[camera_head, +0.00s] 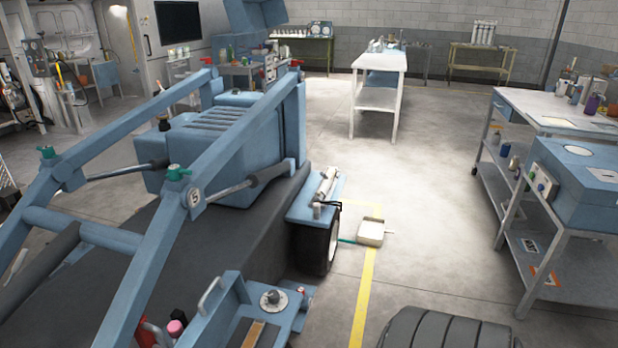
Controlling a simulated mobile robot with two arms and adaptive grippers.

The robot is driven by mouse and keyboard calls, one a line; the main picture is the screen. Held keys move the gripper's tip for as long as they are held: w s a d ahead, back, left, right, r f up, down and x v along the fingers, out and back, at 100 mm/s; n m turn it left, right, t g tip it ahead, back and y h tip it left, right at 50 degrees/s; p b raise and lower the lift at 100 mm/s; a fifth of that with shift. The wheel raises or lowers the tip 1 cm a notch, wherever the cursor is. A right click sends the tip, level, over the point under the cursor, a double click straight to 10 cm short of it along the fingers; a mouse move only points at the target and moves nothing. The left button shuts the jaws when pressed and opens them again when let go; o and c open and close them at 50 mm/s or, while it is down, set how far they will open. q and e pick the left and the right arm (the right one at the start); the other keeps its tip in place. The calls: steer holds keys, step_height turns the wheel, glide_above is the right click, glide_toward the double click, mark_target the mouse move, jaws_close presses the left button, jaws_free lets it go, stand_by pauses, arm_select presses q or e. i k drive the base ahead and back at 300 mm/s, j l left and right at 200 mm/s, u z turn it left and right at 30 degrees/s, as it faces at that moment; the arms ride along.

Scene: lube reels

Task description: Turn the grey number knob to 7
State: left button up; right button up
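A round grey fitting with a knob-like top (273,299) sits on the blue unit at the bottom, left of centre. It may be the number knob, but it is too small for me to read any numbers or its setting. A blue box (575,185) on the cart at the right has small round controls (541,184) on its left face. I cannot tell whether one of them is the grey number knob. Neither of my grippers is in view.
A blue lift-arm machine (229,140) fills the left side. A metal cart (553,118) stands at the right. A black tyre (445,331) lies at the bottom. A small pale box (370,233) is on the floor. Open floor (430,215) runs between machine and cart.

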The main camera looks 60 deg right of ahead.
mark_target(273, 295)
steer(key=l+z, duration=0.1)
steer(key=z, duration=0.4)
steer(key=l+z, duration=0.1)
steer(key=z, duration=0.35)
steer(key=i+l+z, duration=0.1)
steer(key=z, duration=0.4)
